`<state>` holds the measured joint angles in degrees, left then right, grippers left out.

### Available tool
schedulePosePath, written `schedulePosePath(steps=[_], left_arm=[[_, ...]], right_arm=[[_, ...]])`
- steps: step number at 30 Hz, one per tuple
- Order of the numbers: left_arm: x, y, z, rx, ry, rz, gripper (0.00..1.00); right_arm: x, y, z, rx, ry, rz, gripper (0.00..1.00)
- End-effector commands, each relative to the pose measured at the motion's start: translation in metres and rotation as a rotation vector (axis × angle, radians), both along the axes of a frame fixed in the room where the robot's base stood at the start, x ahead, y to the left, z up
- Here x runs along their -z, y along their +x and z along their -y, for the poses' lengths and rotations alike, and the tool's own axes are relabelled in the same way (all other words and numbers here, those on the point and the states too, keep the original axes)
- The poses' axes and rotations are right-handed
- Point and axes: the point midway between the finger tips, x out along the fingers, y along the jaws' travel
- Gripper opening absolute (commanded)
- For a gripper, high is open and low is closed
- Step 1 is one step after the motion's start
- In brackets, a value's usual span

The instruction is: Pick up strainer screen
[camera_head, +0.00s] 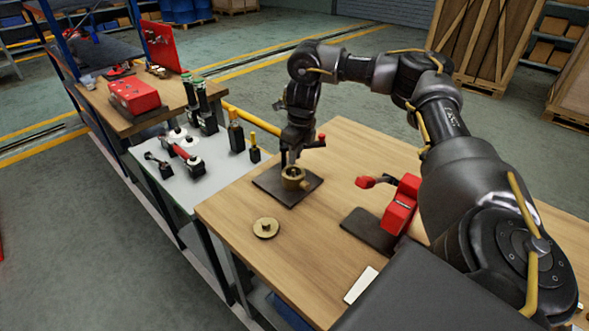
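A brass cup-like body (294,179) stands on a dark square mat (272,185) on the wooden bench. A round brass lid (266,228) with a small knob lies on the bench in front of it. My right gripper (290,160) points down right over the mouth of the brass body. Its fingertips are small and dark, and I cannot tell whether they are open or shut. I cannot make out a strainer screen; the inside of the body is mostly hidden. My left gripper is not in view.
A red device (402,203) with a lever stands on a dark mat right of centre. A red-handled part (317,142) shows just right of my gripper. A white card (361,285) lies near the front. A grey table (205,195) with tools adjoins left.

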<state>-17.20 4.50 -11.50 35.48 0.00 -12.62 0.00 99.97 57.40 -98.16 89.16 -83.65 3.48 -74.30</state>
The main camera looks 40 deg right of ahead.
Motion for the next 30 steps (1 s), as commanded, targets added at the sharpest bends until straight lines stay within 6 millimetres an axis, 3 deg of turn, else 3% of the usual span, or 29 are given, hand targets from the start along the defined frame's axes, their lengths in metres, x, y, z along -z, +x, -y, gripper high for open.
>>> schedulePosePath(steps=[13, 21, 25, 30], left_arm=[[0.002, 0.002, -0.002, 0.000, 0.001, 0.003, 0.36], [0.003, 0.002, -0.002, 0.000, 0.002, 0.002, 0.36], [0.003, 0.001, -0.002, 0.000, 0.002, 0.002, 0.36], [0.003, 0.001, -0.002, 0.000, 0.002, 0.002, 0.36]], right_arm=[[0.048, 0.004, -0.001, 0.001, 0.000, -0.002, 0.17], [0.051, 0.004, -0.001, 0.001, 0.000, 0.000, 0.17], [0.051, 0.004, -0.001, 0.001, 0.000, -0.001, 0.01], [0.051, 0.004, -0.001, 0.001, 0.000, 0.000, 0.00]])
